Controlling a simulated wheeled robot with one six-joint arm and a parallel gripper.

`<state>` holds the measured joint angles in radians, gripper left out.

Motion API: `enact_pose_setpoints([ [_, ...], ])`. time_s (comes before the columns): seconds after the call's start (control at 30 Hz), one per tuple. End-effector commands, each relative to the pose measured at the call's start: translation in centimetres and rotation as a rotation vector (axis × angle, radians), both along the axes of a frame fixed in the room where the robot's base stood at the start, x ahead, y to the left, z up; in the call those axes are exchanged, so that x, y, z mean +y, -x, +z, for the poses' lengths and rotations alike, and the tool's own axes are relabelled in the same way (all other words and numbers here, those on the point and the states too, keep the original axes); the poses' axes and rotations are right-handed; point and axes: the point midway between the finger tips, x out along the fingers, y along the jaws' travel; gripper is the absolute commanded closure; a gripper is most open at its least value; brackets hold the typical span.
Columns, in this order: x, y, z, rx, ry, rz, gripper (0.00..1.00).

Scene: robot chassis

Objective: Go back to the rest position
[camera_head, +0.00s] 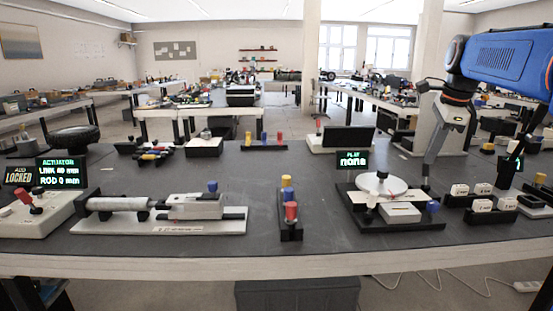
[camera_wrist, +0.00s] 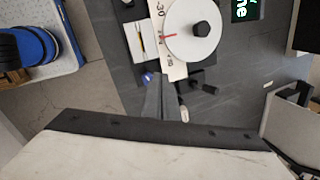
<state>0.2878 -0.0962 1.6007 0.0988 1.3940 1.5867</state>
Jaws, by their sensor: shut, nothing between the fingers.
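My gripper (camera_head: 426,186) hangs from the blue arm at the right of the head view, pointing down. It is just right of the white round disc (camera_head: 382,185) of the dial station, whose sign (camera_head: 352,160) reads "PLAY none". Its fingers look closed and empty. In the wrist view the fingers also show as a narrow grey wedge (camera_wrist: 162,90), below the disc (camera_wrist: 193,30) with its black knob and red pointer. A blue knob (camera_wrist: 148,77) lies just left of the fingers. Contact between fingertips and station cannot be told.
White labelled blocks (camera_head: 482,205) in black holders stand right of the station. Left are a black rack with coloured knobs (camera_head: 290,228) and an actuator on a white plate (camera_head: 160,226). A black-framed screen (camera_head: 347,138) stands behind. The bench between rack and station is clear.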

Motion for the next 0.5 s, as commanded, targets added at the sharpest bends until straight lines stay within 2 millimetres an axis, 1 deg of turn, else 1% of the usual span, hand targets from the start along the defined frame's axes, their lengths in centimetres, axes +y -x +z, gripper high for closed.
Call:
enact_pose_setpoints([
  [0.03, 1.2, 1.6, -0.6, -0.008, 0.024, 0.077, 1.00],
  [0.2, 4.2, 6.2, -3.0, -0.034, 0.111, 0.352, 1.00],
  [0.37, 6.6, 10.6, -5.9, -0.055, 0.199, 0.609, 1.00],
  [0.5, 8.5, 14.6, -8.8, -0.073, 0.277, 0.836, 1.00],
])
